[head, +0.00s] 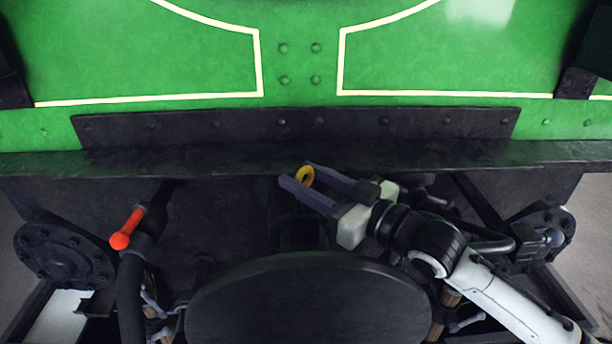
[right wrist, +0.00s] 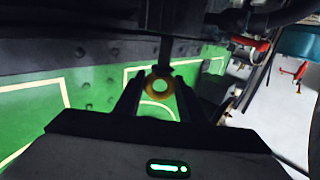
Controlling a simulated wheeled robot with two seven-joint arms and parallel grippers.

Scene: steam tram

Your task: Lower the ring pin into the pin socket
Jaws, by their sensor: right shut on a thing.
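The ring pin shows as a yellow ring (head: 309,178) at the tips of my right gripper (head: 297,174), just below the dark ledge in the middle of the head view. The jaws are shut on it. In the right wrist view the ring (right wrist: 150,94) sits between the two dark fingers, with a dark shaft running from it toward the top of the picture. The pin socket is not clear; a dark boxy part (head: 299,233) sits below the gripper in shadow, and I cannot tell if it is the socket. My left gripper is not in view.
The green tram front (head: 150,60) stands behind, with a black ledge (head: 190,160) across it. A large dark round disc (head: 305,305) lies in front. A hose with a red handle (head: 127,228) is at left. A dark round riveted part (head: 545,240) is at right.

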